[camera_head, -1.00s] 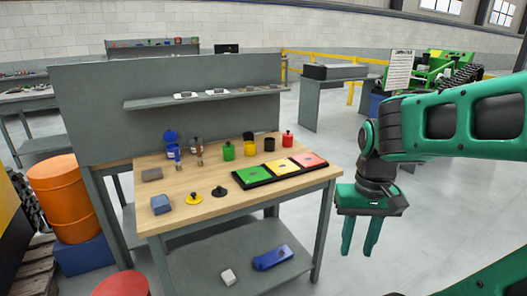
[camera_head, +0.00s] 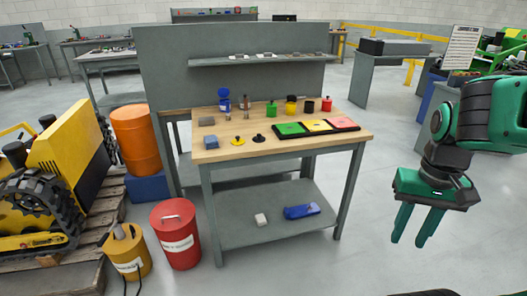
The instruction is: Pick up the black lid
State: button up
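The black lid (camera_head: 258,138) lies flat on the wooden tabletop (camera_head: 226,153) near its front edge. It is a small dark disc with a knob on top. A similar yellow lid (camera_head: 237,142) lies just to its left. A black tray (camera_head: 291,138) with green, yellow and red squares lies to its right. My gripper (camera_head: 411,239) hangs in the air to the right of the workbench, well away from the lid. Its two green fingers point down, are apart, and hold nothing.
Green, yellow, black and red containers (camera_head: 271,109) stand along the table's back, near a blue bottle (camera_head: 224,99). A red drum (camera_head: 176,236) and yellow can (camera_head: 126,252) stand on the floor at left. Floor before the bench is clear.

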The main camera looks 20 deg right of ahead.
aim_at(259, 139)
jog(key=k, duration=0.55)
jog(key=z, duration=0.35)
jog(key=i, duration=1.05)
jog(key=u, duration=0.3)
jog(key=i, duration=0.95)
jog(key=u, duration=0.85)
jog(key=i, duration=0.3)
jog(key=u, duration=0.25)
